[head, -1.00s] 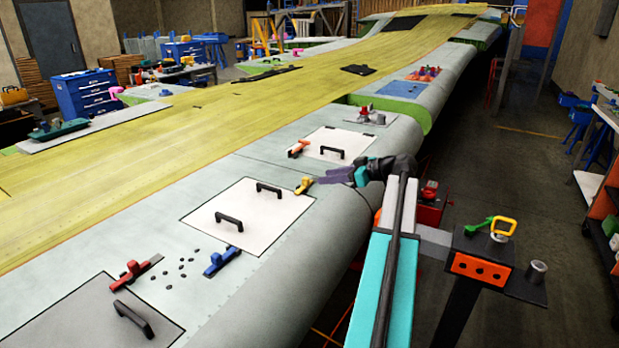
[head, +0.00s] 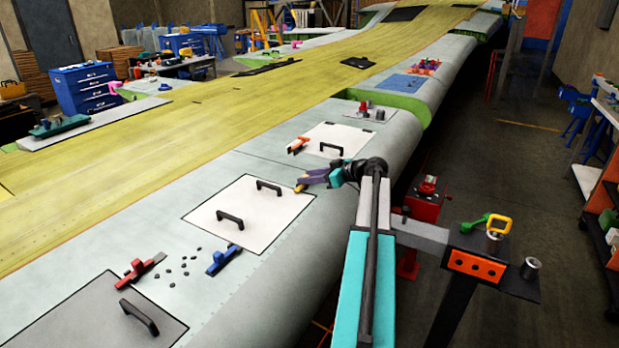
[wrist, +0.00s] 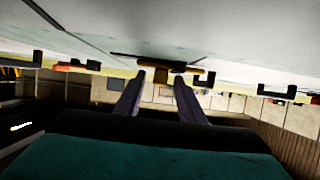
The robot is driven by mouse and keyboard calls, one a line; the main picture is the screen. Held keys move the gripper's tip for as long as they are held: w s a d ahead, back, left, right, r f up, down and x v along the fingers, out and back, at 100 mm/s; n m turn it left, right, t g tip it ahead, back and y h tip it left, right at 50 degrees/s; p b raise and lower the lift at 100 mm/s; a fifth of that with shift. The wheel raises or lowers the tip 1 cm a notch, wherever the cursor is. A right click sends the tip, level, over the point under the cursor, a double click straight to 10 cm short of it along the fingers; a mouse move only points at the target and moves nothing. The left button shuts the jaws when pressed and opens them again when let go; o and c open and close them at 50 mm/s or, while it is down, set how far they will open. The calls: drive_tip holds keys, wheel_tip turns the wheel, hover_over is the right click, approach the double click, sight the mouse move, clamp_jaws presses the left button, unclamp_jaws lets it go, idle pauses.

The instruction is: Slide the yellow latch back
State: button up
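The yellow latch (head: 301,187) sits on the grey wing skin at the right corner of the large white panel (head: 240,205). My gripper (head: 308,180) is at the latch and hides most of it in the head view. In the wrist view, my gripper (wrist: 159,80) has its two purple fingers apart, with the latch's yellow part (wrist: 158,74) showing in the gap at the tips. The latch's dark base lies beyond them. I cannot tell whether either finger touches it.
A blue latch (head: 223,260) and a red latch (head: 137,269) lie nearer on the wing, with several small dark pieces between them. An orange latch (head: 298,145) and a black handle (head: 331,149) are farther along. A post with a green-and-yellow item stands right of my arm.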

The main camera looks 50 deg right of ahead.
clamp_jaws()
drive_tip(key=d+b, duration=0.2)
drive_tip(key=d, duration=0.1)
drive_tip(key=shift+w+f+b, duration=0.15)
drive_tip(key=shift+w+b, duration=0.25)
drive_tip(key=shift+d, duration=0.3)
drive_tip(key=shift+r, duration=0.2)
drive_tip(key=shift+d, duration=0.1)
unclamp_jaws()
drive_tip(key=shift+d, duration=0.1)
